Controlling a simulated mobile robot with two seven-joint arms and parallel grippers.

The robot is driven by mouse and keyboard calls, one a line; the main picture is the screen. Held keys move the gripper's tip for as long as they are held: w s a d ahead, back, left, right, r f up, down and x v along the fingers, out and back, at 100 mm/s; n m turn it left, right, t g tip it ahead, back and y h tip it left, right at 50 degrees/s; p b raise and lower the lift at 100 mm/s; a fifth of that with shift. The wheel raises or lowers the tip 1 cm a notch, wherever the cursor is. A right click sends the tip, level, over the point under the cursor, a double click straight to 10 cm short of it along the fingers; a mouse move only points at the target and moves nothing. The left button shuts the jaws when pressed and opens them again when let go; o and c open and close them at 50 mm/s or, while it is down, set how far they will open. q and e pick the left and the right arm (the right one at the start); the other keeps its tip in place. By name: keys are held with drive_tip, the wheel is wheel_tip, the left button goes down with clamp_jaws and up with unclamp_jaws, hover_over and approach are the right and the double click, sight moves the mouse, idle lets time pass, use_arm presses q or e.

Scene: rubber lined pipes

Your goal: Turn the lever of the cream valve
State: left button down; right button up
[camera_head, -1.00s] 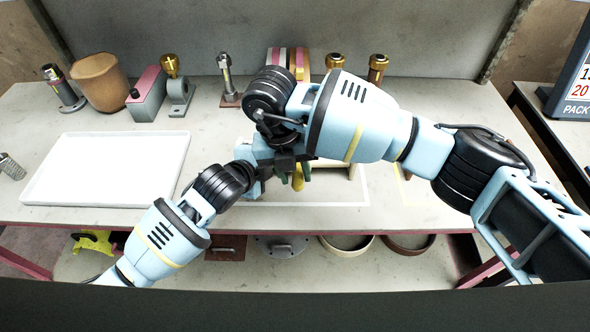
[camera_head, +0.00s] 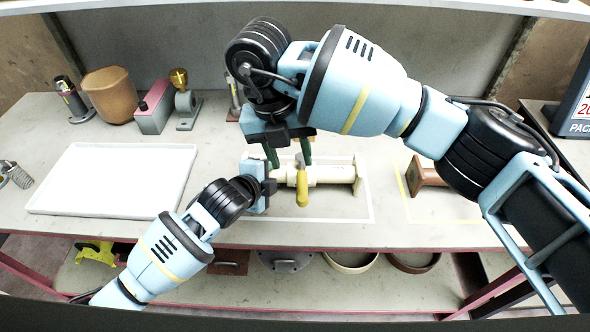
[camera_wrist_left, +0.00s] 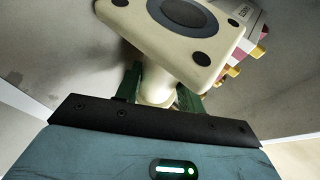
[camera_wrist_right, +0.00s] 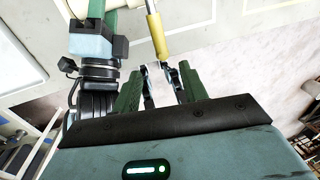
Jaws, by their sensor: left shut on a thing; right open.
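The cream valve (camera_head: 328,174) lies on its side on the table with a flange at each end. Its yellow-handled lever (camera_head: 302,192) points toward the table's front edge. My left gripper (camera_head: 270,186) is shut on the valve's left end; in the left wrist view its green fingers straddle the cream neck (camera_wrist_left: 157,88) behind the flange (camera_wrist_left: 190,38). My right gripper (camera_head: 289,156) is open above and behind the valve, its fingers pointing down. In the right wrist view the yellow lever (camera_wrist_right: 157,35) shows beyond the open fingertips (camera_wrist_right: 160,76), with nothing between them.
A white tray (camera_head: 45,193) lies on the left. A brown pipe part (camera_head: 425,171) lies to the right, partly behind my right arm. A tan pot (camera_head: 110,95) and a pink-topped grey block (camera_head: 154,107) stand at the back left. Rings and a yellow part are on the lower shelf.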

use_arm(q)
drive_tip(key=shift+r, duration=0.15)
use_arm(e)
drive_tip(key=shift+a+r, duration=0.25)
drive_tip(key=shift+r, duration=0.85)
use_arm(q)
drive_tip(key=c, duration=0.8)
unclamp_jaws()
drive_tip(key=shift+f, duration=0.2)
drive_tip(key=shift+s+f, duration=0.1)
drive_tip(key=shift+f, duration=0.05)
drive_tip(key=v, duration=1.2)
drive_tip(key=shift+r, duration=0.25)
